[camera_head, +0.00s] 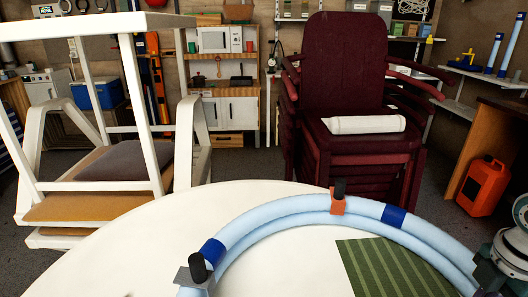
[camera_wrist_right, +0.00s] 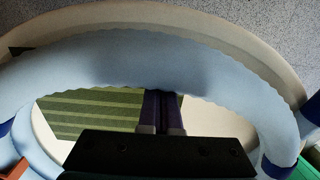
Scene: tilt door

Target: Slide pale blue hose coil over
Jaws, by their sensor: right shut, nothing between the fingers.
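The pale blue hose coil (camera_head: 292,211) lies on the round white table (camera_head: 150,252), with dark blue bands around it. An orange clip (camera_head: 338,203) and a grey clip (camera_head: 192,278), each with a black knob, sit on it. In the right wrist view the hose (camera_wrist_right: 150,62) arcs past the fingertips. My right gripper (camera_wrist_right: 160,97) is shut and empty, with its purple fingers inside the coil's ring; whether they touch the hose I cannot tell. Part of my right arm shows at the right edge of the head view. My left gripper is not in view.
A green striped mat (camera_head: 385,268) lies on the table inside the coil. Stacked dark red chairs (camera_head: 345,70) holding a white roll (camera_head: 364,124) stand beyond the table. White-framed furniture (camera_head: 150,130) is at left, and an orange canister (camera_head: 483,187) is on the floor at right.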

